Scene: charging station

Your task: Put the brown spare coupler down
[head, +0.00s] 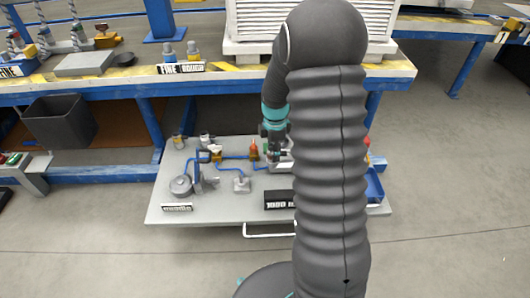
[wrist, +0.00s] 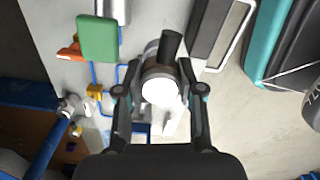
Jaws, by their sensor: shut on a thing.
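My gripper (wrist: 159,78) is shut on the brown spare coupler (wrist: 157,68), one finger on each side of it. The coupler has a brown body, a bright white round end facing the wrist camera and a dark handle-like part beyond it. In the head view my gripper (head: 275,153) is low over the grey panel (head: 215,213), right of its middle. The coupler cannot be made out clearly there, and my arm hides part of the panel. I cannot tell whether the coupler touches the surface below.
The panel carries blue pipes, valves, a round gauge (head: 181,186) and a black label block (head: 279,199). A blue tray (head: 374,187) is at its right edge. A blue-framed workbench (head: 130,90) stands behind, with a dark bin (head: 60,122). The floor at right is clear.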

